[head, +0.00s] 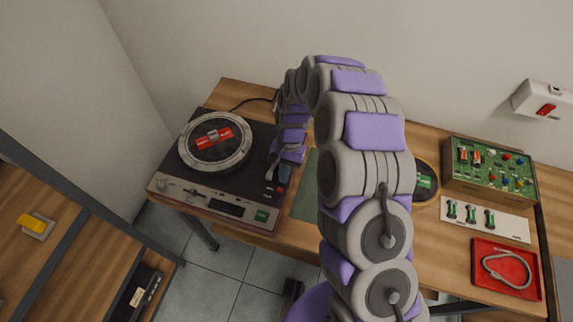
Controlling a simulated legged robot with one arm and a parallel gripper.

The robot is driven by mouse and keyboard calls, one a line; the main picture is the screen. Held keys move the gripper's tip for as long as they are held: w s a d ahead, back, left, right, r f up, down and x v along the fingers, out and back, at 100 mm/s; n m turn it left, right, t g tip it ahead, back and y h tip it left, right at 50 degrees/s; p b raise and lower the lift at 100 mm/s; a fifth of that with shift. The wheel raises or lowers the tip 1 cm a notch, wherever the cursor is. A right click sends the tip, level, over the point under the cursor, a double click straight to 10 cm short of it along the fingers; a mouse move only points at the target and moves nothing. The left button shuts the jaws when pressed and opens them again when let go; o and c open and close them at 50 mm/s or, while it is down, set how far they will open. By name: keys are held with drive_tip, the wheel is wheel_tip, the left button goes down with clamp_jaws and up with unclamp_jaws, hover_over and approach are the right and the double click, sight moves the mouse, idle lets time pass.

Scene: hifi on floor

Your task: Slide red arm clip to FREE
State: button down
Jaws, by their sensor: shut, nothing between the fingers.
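A dark turntable (237,196) stands on the left part of the wooden bench. Its round platter (216,148) carries a red piece on the label. My arm arches over from the front, and my gripper (272,172) points down at the turntable's right edge, shut and empty. A small red part (281,189), which may be the arm clip, shows just below the gripper. Whether they touch I cannot tell. Any FREE marking is too small to read. My gripper hides part of the tonearm area.
A green circuit box (490,172), a white strip with green cells (485,220) and a red tray (505,268) holding a grey loop are on the bench's right. A dark round dish (426,181) is partly behind my arm. A wall switch (546,103) is above.

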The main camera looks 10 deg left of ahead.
drive_tip(key=shift+s, duration=0.5)
